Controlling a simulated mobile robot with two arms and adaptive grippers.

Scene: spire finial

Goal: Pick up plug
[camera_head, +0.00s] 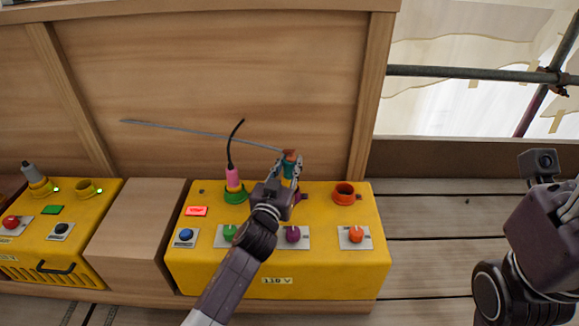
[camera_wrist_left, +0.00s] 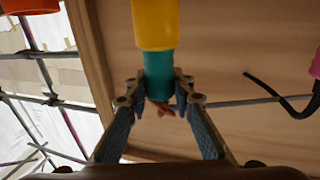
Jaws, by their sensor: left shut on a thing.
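My left gripper (camera_head: 286,168) is shut on a plug (camera_head: 290,170) with a teal body, above the yellow box. In the left wrist view, my left gripper (camera_wrist_left: 160,95) has its fingers on both sides of the teal part of the plug (camera_wrist_left: 158,70). The plug's wide yellow end shows at the top of that view. A reddish-brown end with a thin grey cable (camera_head: 200,132) sticks out past the fingers. The socket below is mostly hidden by my gripper. My right gripper (camera_head: 570,205) is partly in view at the right edge; its fingers are cut off.
The yellow box (camera_head: 210,275) has an orange-red socket (camera_head: 344,193), coloured knobs and a pink plug (camera_head: 233,178) with a black cable in a green socket. A second yellow box (camera_head: 90,210) stands left of a wooden block (camera_head: 135,220). A wooden wall (camera_head: 200,80) rises behind.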

